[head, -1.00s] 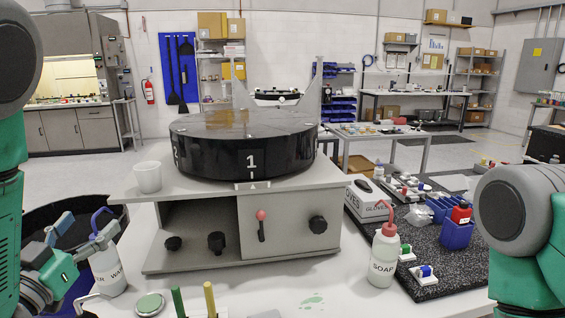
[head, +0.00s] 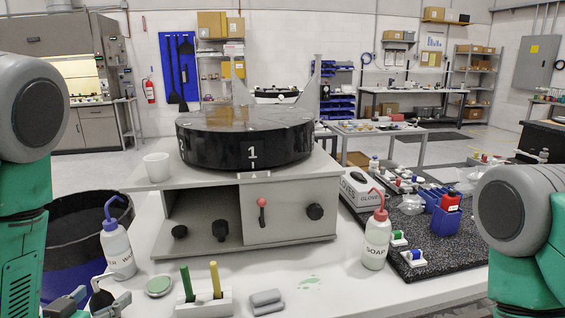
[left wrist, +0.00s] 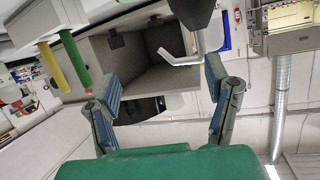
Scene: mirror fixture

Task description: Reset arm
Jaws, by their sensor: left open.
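My left gripper (head: 75,298) is low at the left edge of the white table in the head view, partly cut off by the lower frame edge. In the left wrist view its two blue-padded fingers (left wrist: 163,88) are spread apart with nothing between them. Beyond them are a black object with a pale bent nozzle (left wrist: 183,58) and the open grey cabinet (left wrist: 150,68). My right gripper is out of view; only my right arm's green and grey link shows at the right.
A white bottle with a blue spout (head: 117,252) and a pen holder (head: 205,303) stand near the left gripper. The grey cabinet (head: 290,218) carries a black turntable (head: 205,152). A soap bottle (head: 376,245) stands by the dark mat (head: 440,268). Bare tabletop lies front right.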

